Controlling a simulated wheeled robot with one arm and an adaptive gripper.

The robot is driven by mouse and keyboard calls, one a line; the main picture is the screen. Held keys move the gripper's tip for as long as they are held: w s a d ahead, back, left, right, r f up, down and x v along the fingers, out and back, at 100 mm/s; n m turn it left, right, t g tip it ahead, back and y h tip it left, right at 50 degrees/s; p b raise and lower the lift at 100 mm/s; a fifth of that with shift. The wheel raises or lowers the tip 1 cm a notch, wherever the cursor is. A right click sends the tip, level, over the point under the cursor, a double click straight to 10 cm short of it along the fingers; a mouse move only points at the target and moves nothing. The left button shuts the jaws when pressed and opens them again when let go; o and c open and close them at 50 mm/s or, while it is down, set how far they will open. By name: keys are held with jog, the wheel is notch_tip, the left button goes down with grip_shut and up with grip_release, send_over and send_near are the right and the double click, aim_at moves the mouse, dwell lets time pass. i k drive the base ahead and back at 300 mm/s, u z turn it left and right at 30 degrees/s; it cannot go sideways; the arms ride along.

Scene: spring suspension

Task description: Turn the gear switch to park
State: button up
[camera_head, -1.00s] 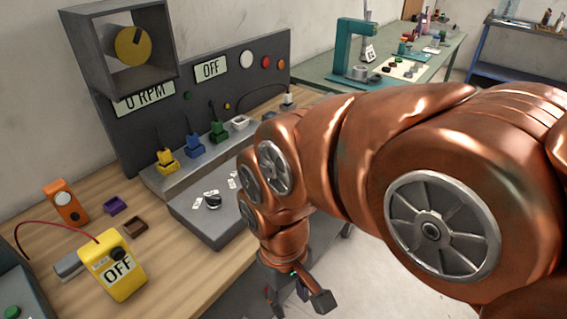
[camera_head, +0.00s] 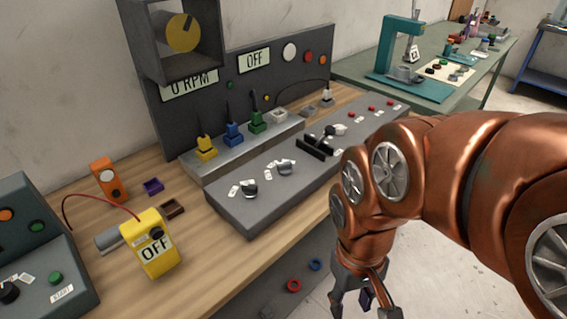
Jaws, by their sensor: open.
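A dark grey control panel (camera_head: 250,213) lies on the wooden bench. It carries two dark rotary knobs with small white labels around them, a front knob (camera_head: 249,189) and a second knob (camera_head: 285,167). A black lever (camera_head: 326,134) rises from slots further back. The labels are too small to read, so I cannot tell which control is the gear switch or where it points. My gripper (camera_head: 364,304) hangs downward, open, in front of the bench edge and apart from the controls. A small dark purple shape shows between its fingers; I cannot tell what it is.
Yellow, blue and green plugs stand on a ledge (camera_head: 245,148) behind the panel. A yellow box (camera_head: 150,245) marked OFF and an orange box (camera_head: 108,180) stand to the left. A display (camera_head: 254,60) reads OFF. A green table stands behind.

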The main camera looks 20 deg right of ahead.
aim_at(284, 168)
jog(key=u, duration=0.2)
jog(key=k, duration=0.3)
jog(key=u, duration=1.05)
jog(key=k, duration=1.05)
jog(key=u, duration=1)
jog(key=i, duration=1.55)
jog(key=z, duration=1.25)
jog(key=i, duration=0.45)
jog(key=z, duration=0.55)
